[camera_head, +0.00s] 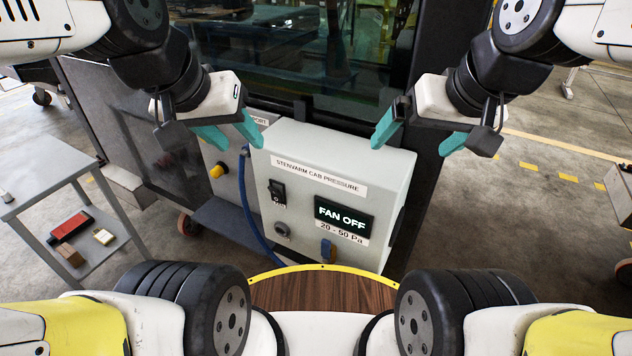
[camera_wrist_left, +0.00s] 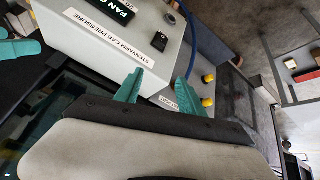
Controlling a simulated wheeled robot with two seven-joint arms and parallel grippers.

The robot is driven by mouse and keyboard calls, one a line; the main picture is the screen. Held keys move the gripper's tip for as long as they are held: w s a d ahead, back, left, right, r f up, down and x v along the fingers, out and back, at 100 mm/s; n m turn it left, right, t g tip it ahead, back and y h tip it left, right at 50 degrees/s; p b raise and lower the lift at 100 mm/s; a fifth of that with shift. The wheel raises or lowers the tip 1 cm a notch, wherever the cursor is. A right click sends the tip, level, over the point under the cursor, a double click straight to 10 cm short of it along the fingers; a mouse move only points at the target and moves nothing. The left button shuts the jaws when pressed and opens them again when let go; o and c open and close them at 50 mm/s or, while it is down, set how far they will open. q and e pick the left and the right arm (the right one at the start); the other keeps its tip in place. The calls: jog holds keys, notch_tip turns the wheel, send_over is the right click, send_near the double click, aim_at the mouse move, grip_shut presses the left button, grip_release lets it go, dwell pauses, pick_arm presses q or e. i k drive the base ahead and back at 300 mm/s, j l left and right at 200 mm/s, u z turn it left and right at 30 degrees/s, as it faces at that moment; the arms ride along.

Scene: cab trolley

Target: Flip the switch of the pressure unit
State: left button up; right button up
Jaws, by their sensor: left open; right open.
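The pressure unit (camera_head: 330,150) is a light grey box labelled "STENVARM CAB PRESSURE", in the middle of the head view. Its black rocker switch (camera_head: 277,191) is on the left of the front panel. The display (camera_head: 343,216) reads "FAN OFF". The switch also shows in the left wrist view (camera_wrist_left: 160,41). My left gripper (camera_head: 232,137) is open and empty above the unit's upper left corner, apart from the switch. My right gripper (camera_head: 414,147) is open and empty near the unit's upper right corner. Whether either touches the box is unclear.
A blue hose (camera_head: 243,205) runs down the unit's left side. A yellow knob (camera_head: 216,171) sits on a grey panel behind it. A grey side table (camera_head: 48,178) at left carries a red box (camera_head: 70,226) on its lower shelf. Dark glass stands behind the unit.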

aim_at(276, 195)
jog(key=l+u, duration=0.25)
jog(key=l, duration=0.4)
jog(key=k+l+u, duration=0.2)
jog(key=l, duration=0.4)
jog(key=i, duration=0.05)
